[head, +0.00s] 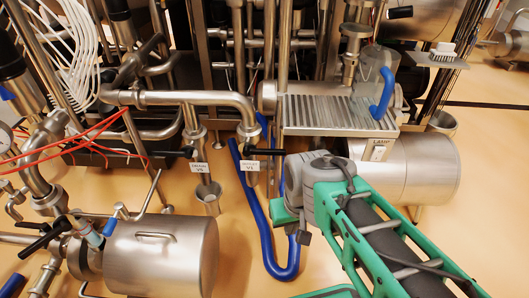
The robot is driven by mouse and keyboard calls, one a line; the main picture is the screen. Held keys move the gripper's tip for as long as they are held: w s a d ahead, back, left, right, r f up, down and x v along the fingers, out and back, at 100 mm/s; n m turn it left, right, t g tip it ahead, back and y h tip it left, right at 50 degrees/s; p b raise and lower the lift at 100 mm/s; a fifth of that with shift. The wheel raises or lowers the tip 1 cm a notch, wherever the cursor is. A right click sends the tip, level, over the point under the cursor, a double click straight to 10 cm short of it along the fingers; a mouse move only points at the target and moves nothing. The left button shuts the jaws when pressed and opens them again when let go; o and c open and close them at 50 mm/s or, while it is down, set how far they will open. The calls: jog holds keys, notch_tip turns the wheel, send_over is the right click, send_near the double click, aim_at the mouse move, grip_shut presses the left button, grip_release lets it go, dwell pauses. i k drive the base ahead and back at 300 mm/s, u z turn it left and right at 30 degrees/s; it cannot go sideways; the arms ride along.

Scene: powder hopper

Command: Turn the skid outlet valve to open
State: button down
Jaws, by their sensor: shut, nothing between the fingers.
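A valve with a black lever handle (265,152) sits on a vertical steel pipe near the middle of the head view. A small white label (249,165) hangs just below it; its print looks like "outlet" but is too small to be sure. The lever lies level and points right, across the pipe. A similar black lever (175,153) with its own label (199,168) is to its left and points left. My gripper (287,213), grey and green, is right of and below the outlet lever, apart from it as far as I see. It is shut and empty; its fingertips are hardly visible.
A blue hose (266,240) loops on the floor beside my gripper. A ribbed steel tray (328,112) is behind. Red cables (75,142) cross the left side.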

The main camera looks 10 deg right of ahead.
aim_at(247, 151)
jog(key=u, duration=1)
jog(key=k, duration=0.45)
jog(key=u, duration=0.7)
